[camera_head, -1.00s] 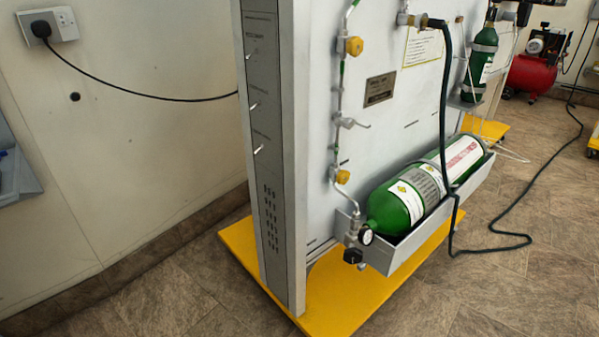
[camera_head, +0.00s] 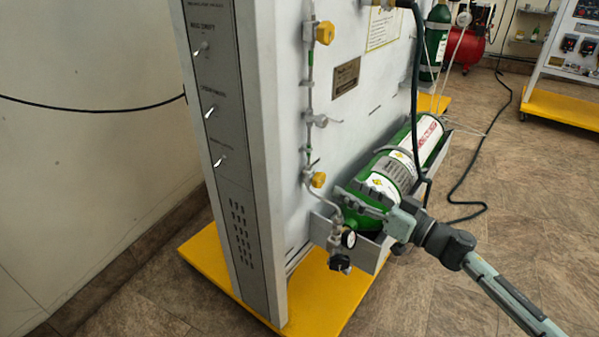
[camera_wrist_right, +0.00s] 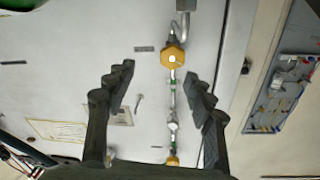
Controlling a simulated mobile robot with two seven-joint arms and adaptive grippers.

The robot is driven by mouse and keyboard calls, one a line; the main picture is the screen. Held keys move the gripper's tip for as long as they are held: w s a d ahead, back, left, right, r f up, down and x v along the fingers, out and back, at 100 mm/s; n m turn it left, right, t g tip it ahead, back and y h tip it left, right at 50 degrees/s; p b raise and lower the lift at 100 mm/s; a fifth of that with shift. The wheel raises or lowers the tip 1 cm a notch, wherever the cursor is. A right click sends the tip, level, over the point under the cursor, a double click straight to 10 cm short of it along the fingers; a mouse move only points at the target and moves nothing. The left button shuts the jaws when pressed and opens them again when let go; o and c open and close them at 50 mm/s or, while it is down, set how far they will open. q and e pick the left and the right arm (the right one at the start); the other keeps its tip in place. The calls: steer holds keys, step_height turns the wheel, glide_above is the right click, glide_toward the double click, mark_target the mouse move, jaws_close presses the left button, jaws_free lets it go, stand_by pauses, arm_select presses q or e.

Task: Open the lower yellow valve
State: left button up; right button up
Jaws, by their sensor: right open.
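The lower yellow valve (camera_head: 319,180) is a small yellow knob on the thin vertical pipe of the grey panel, above the cylinder's gauge. In the right wrist view, which looks turned over, this valve (camera_wrist_right: 173,57) shows near the top, between and beyond the fingertips. My right gripper (camera_head: 350,193) is open and empty, to the right of and slightly below the valve in the head view, in front of the green cylinder (camera_head: 358,219). It appears apart from the valve. The open fingers (camera_wrist_right: 160,72) frame the pipe in the wrist view. My left gripper is not in view.
An upper yellow valve (camera_head: 324,33) and a silver lever valve (camera_head: 318,120) sit higher on the pipe. A gauge (camera_head: 348,239) and black knob (camera_head: 340,262) are below. The cylinder's tray (camera_head: 372,256) juts out near my gripper. A black hose (camera_head: 416,110) hangs at right.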

mark_target(322, 180)
steer(key=shift+n+g+y, duration=0.4)
steer(key=shift+g+y, duration=0.1)
steer(key=shift+g, duration=0.4)
steer(key=x, duration=0.7)
steer(key=shift+s+a, duration=0.35)
steer(key=shift+w+a, duration=0.2)
steer(key=shift+a, duration=0.1)
steer(key=shift+w+a, duration=0.15)
steer(key=shift+a, duration=0.1)
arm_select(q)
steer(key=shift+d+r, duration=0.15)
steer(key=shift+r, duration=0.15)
arm_select(e)
steer(key=c, duration=1.2)
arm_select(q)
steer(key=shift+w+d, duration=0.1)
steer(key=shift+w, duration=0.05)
arm_select(e)
steer(key=shift+r, duration=0.15)
